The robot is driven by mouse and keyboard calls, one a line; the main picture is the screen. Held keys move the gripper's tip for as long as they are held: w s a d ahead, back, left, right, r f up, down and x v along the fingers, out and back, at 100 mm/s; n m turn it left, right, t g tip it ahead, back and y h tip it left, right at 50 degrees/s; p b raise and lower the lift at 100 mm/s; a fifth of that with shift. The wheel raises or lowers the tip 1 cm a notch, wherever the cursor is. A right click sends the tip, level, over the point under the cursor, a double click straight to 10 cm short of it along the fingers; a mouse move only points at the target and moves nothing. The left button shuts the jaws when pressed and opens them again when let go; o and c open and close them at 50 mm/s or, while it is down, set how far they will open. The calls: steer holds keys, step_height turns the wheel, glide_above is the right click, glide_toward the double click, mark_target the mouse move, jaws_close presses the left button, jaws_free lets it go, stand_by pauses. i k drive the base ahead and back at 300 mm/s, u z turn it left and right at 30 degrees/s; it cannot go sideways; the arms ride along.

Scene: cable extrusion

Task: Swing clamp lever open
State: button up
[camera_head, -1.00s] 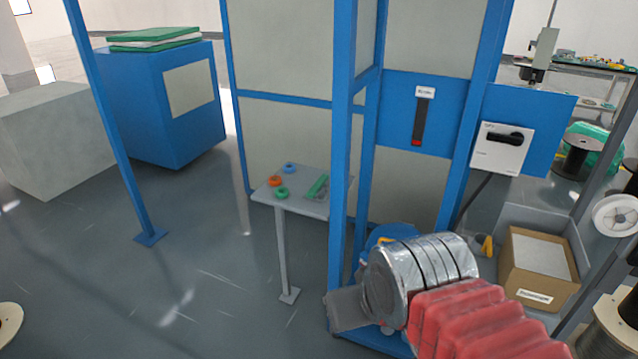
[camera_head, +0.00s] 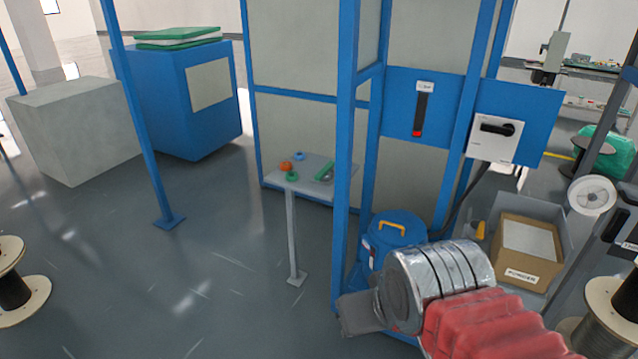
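I cannot pick out a clamp lever with certainty. A black handle (camera_head: 497,128) lies roughly level on a white box (camera_head: 493,150) on the blue panel at the right. My gripper (camera_head: 350,315) shows as a grey block at the end of my silver and red arm, low in the view and in front of the blue frame. It is well below and left of the handle. Its fingers cannot be made out, and I see nothing held in it.
A blue canister (camera_head: 395,240) with a yellow handle stands behind my arm. A blue post (camera_head: 343,150) rises beside it. A small table (camera_head: 325,195) holds coloured rings. A cardboard box (camera_head: 520,278) sits right. A black strip (camera_head: 420,110) is on the panel. Open floor lies left.

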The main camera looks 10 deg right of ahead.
mark_target(328, 166)
steer(key=k, duration=0.2)
steer(key=u, duration=0.35)
steer(key=i, duration=0.75)
steer(key=u, duration=0.4)
steer(key=i, duration=1.6)
steer(key=z, duration=0.75)
steer(key=i, duration=0.45)
steer(key=z, duration=0.2)
